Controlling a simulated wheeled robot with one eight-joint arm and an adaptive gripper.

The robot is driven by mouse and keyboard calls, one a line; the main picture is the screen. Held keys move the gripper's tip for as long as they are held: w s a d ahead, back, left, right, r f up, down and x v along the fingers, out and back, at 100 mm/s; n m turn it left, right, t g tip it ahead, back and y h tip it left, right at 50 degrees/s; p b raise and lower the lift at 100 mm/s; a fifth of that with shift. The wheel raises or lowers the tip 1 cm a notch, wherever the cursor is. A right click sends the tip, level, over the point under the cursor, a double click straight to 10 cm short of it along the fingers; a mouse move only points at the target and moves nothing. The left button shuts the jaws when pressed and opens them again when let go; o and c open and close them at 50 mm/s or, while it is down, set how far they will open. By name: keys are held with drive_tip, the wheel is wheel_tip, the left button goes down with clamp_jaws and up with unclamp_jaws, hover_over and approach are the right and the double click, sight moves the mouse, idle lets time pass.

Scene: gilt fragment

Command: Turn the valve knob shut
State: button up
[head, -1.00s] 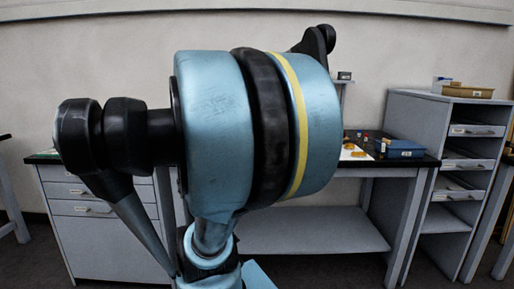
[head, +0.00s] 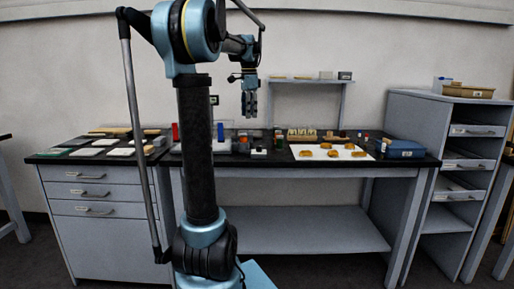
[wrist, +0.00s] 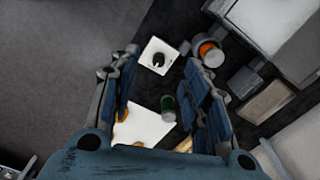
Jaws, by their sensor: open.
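A black knob (wrist: 158,60) sits on a small white square plate (wrist: 147,48), seen from above in the wrist view. What looks like the same small white block (head: 259,152) is at the front of the bench in the head view, too small there to make out the knob. My gripper (head: 250,112) hangs fingers-down above the bench, near the white block and well above it. In the wrist view my gripper (wrist: 160,68) is open and empty, with the knob showing between its fingertips. The fingers do not touch it.
A white sheet (head: 346,153) with several orange fragments lies right of the knob. A blue box (head: 405,149) is at the bench's right end, and a raised shelf (head: 312,82) behind.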

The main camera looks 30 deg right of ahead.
drive_tip(key=r+m, duration=0.1)
drive_tip(key=m, duration=0.1)
hover_over(259, 149)
drive_tip(key=w, duration=0.2)
drive_tip(key=f, duration=1.7)
drive_tip(key=shift+s+d+f, duration=0.15)
drive_tip(key=shift+s+d, duration=0.1)
drive_tip(key=shift+d, duration=0.05)
